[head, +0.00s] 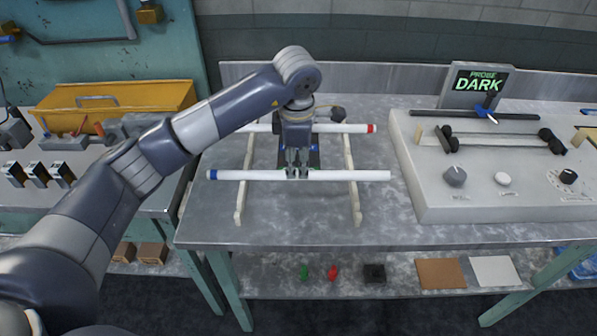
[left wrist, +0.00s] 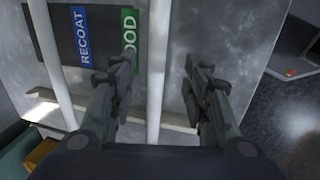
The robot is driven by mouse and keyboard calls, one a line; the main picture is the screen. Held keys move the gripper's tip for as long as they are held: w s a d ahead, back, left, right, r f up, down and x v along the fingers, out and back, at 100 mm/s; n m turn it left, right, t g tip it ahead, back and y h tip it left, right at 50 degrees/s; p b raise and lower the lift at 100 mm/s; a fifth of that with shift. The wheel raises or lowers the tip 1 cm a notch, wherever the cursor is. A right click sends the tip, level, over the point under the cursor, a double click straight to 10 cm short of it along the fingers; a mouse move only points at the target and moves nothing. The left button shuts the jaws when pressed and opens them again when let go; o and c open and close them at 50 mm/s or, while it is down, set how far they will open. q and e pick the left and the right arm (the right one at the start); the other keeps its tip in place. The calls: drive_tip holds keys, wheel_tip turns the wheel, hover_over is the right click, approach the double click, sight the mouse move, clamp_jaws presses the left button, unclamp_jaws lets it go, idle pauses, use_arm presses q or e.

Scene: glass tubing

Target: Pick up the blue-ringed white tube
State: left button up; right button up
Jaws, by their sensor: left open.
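The blue-ringed white tube (head: 345,175) lies level across two pale wooden rails, its blue ring (head: 213,174) at the left end. My left gripper (head: 297,172) points down over the tube's middle, its dark fingertips overlapping it in the head view. In the left wrist view the open fingers (left wrist: 160,70) stand on either side of a white tube (left wrist: 156,75), with gaps on both sides. The blue ring is not clear there. A second white tube with a red ring (head: 371,128) lies behind, parallel to it. My right gripper is out of view.
The wooden rails (head: 354,190) carry both tubes on the grey metal table (head: 290,224). A dark panel with RECOAT (left wrist: 84,35) and green (left wrist: 130,38) labels lies below the tubes. A pale console with knobs (head: 412,160) stands to the right. The table front is clear.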

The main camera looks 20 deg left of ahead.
sight(298, 172)
use_arm(q)
drive_tip(key=shift+w+f, duration=0.15)
drive_tip(key=shift+f, duration=0.2)
drive_tip(key=f+p, duration=0.1)
drive_tip(key=f, duration=0.1)
drive_tip(key=w+f+p, duration=0.1)
drive_tip(key=f, duration=0.1)
drive_tip(key=shift+a+f, duration=0.1)
drive_tip(key=shift+a, duration=0.05)
drive_tip(key=shift+w+f, duration=0.1)
drive_tip(key=shift+f, duration=0.3)
drive_tip(key=shift+c, duration=0.9)
clamp_jaws()
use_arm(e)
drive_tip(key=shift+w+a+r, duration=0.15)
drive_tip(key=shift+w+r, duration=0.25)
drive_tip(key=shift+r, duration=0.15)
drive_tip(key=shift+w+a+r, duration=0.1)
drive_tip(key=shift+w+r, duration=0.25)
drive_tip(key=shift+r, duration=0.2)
